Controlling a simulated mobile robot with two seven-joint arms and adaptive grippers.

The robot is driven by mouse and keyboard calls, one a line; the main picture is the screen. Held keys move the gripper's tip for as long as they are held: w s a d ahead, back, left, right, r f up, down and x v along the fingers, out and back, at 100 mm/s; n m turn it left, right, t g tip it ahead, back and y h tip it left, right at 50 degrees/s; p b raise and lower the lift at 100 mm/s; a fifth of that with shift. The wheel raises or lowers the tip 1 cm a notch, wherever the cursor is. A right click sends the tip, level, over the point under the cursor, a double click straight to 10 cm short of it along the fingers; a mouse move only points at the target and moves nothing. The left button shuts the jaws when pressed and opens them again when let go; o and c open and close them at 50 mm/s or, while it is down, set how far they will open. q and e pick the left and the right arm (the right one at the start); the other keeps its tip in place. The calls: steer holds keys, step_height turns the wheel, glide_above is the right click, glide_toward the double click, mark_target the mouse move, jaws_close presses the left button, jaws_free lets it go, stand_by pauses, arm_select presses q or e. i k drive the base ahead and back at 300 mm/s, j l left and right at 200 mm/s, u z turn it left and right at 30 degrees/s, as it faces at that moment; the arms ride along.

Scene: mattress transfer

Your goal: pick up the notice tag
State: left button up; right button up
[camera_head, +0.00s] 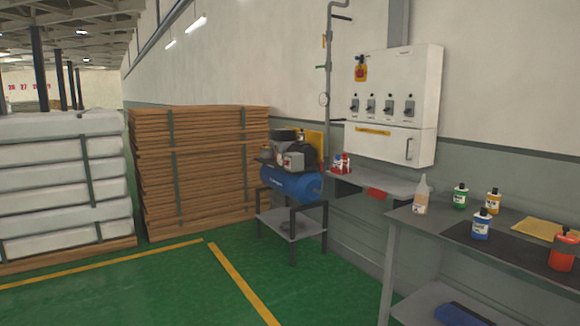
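I cannot tell for certain which thing is the notice tag. A small red and yellow piece (360,68) is on the upper left of the white wall cabinet (420,75). A red piece (377,193) shows at the front edge of the grey wall shelf (400,184). A yellow strip label (373,132) is on the cabinet's lower box. Neither of my grippers is in view.
A grey workbench (402,217) with several bottles stands at the right. A blue compressor (291,183) sits on a dark stand. Stacked brown sheets (195,165) and white mattresses (60,185) fill the left. Green floor (200,285) is clear in front.

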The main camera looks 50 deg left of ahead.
mark_target(337, 162)
steer(key=u, duration=1.2)
steer(key=i+u, duration=0.4)
steer(key=i, duration=0.95)
steer(key=i+z, duration=0.1)
steer(key=i, duration=0.55)
steer(key=i+j+z, duration=0.1)
steer(key=i, duration=0.55)
steer(key=i+j, duration=0.25)
steer(key=i, duration=0.4)
steer(key=z, duration=0.05)
